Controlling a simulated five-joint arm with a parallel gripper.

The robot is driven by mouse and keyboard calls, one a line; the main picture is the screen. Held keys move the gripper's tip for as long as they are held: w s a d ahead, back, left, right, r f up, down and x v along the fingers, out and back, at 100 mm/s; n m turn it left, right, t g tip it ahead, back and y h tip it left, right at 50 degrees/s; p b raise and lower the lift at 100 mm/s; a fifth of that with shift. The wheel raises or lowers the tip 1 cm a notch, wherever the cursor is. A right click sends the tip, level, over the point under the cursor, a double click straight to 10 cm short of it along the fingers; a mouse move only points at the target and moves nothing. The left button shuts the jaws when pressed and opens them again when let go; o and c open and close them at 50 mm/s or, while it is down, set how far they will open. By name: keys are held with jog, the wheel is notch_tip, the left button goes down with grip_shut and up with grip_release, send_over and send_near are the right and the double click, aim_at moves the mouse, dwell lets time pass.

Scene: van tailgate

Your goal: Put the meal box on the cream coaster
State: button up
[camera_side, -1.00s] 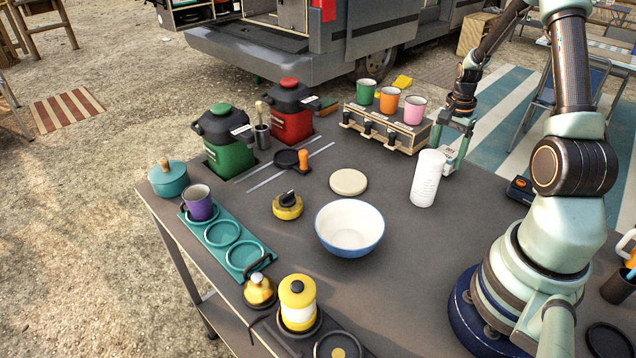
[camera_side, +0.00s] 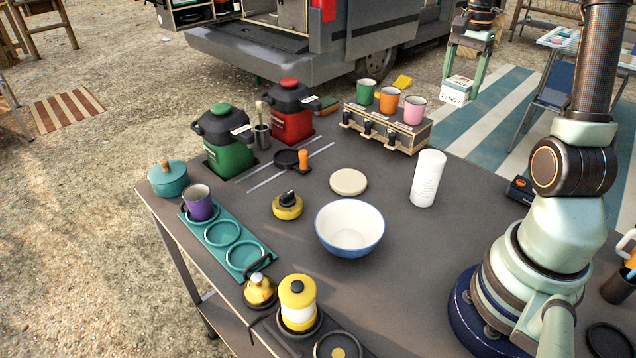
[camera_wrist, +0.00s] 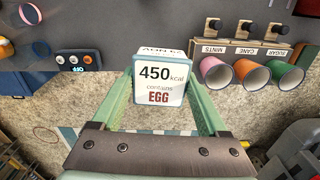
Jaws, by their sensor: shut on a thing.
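The meal box (camera_side: 457,91) is small and white with printed text. In the wrist view the meal box (camera_wrist: 160,83) reads "450 kcal contains EGG". My gripper (camera_side: 462,80) is shut on it, with a pale green finger on each side, and holds it up in the air. In the side view it appears above and behind the right end of the cup rack. The cream coaster (camera_side: 348,182) is a round disc lying bare on the grey table, well to the left of and below the box in the picture.
A cup rack (camera_side: 385,128) with three cups stands at the back. A white tumbler (camera_side: 427,178) stands right of the coaster, and a blue-white bowl (camera_side: 350,228) in front of it. A yellow-black knobbed thing (camera_side: 288,206) is at its left. Table between coaster and rack is clear.

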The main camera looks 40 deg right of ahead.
jog(key=w+a+r, duration=0.1)
jog(key=w+a, duration=0.8)
jog(key=a, duration=0.2)
send_over(349, 179)
jog(key=shift+n, duration=0.4)
notch_tip(349, 179, down, 14)
jog(key=shift+a+f, duration=0.1)
jog(key=shift+f, duration=2.5)
jog(key=o, duration=1.4)
jog(key=shift+f, duration=0.1)
